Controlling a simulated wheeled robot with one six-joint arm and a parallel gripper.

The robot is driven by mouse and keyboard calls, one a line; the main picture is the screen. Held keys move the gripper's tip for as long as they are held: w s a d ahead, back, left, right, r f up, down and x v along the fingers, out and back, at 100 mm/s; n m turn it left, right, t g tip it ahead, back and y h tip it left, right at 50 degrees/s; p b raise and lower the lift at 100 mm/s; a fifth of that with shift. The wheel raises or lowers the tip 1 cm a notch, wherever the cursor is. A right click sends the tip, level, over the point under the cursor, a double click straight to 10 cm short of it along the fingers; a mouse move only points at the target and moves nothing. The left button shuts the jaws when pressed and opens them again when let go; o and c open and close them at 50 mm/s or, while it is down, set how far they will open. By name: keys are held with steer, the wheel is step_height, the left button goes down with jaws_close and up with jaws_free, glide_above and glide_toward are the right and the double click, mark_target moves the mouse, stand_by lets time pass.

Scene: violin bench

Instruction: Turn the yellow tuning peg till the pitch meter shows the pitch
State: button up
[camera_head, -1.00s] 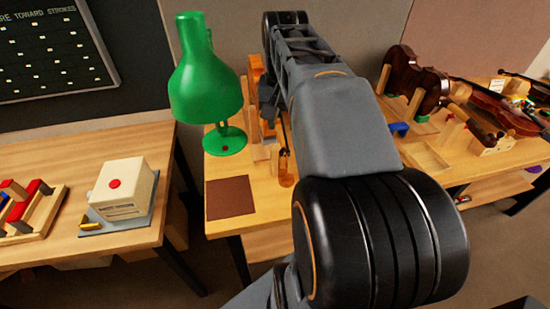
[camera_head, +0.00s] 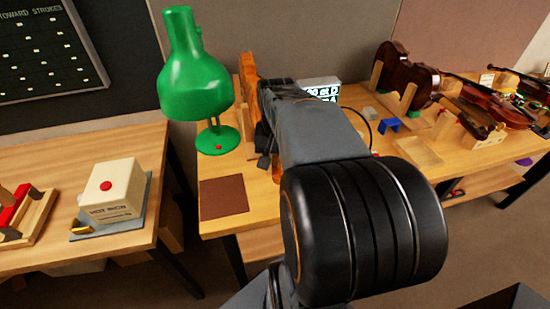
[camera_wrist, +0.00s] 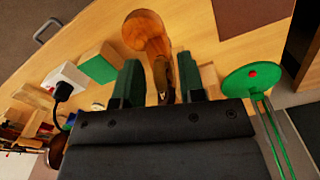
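The pitch meter, a white box with a lit display (camera_head: 322,91), stands behind my arm at the back of the bench. Its reading is too small to make out. An upright orange wooden piece (camera_head: 249,82) stands beside the lamp, partly hidden by my arm. In the wrist view, my gripper (camera_wrist: 160,82) points down with its two dark green fingers apart. A rounded orange-brown thing (camera_wrist: 146,32) and a narrow dark brown part (camera_wrist: 186,72) show between and beyond them, the dark part closer to the right finger. I cannot make out the yellow tuning peg.
A green lamp (camera_head: 196,80) stands left of my arm, close to my gripper in the wrist view (camera_wrist: 250,77). A brown mat (camera_head: 223,197) lies clear at the front. Violins (camera_head: 486,100) and a blue block (camera_head: 389,125) are to the right. A white box (camera_head: 112,187) is on the left table.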

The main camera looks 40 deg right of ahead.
jaws_close()
steer(key=shift+n, duration=0.6)
jaws_free()
stand_by(0.4)
step_height(320, 180, up, 14)
steer(key=p, duration=0.1)
stand_by(0.4)
steer(key=shift+f, duration=0.1)
stand_by(1.0)
